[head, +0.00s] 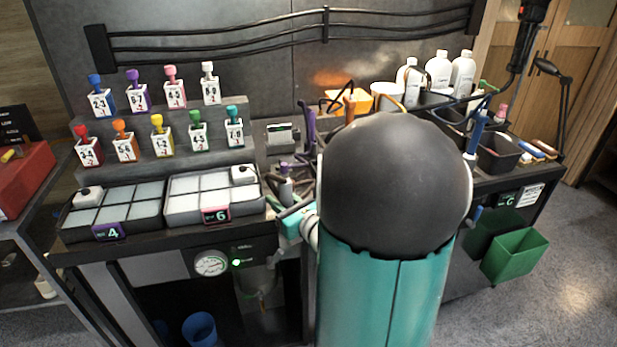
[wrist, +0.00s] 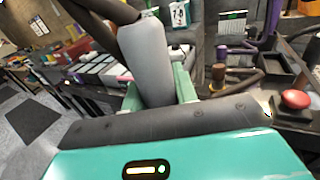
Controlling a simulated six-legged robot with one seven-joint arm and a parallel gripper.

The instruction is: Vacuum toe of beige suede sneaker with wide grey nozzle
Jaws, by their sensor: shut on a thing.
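My gripper (wrist: 158,88) shows its green fingers in the wrist view, shut on a light grey tapered body (wrist: 146,55) that stands between them. A dark hose-like piece runs from its top towards the upper left. I take it to be the grey nozzle or its handle; its working end is hidden. In the head view the large dark dome and teal shell of my own arm cover the middle of the bench. I cannot make out the beige suede sneaker in either view.
Numbered coloured bottles, such as a blue one (head: 101,100), stand on a stepped rack at the left. Two compartment trays (head: 155,222) lie before them. White bottles (head: 438,70) stand at the back right. A green bin (head: 514,256) hangs at the right. A red button (wrist: 295,99) shows in the wrist view.

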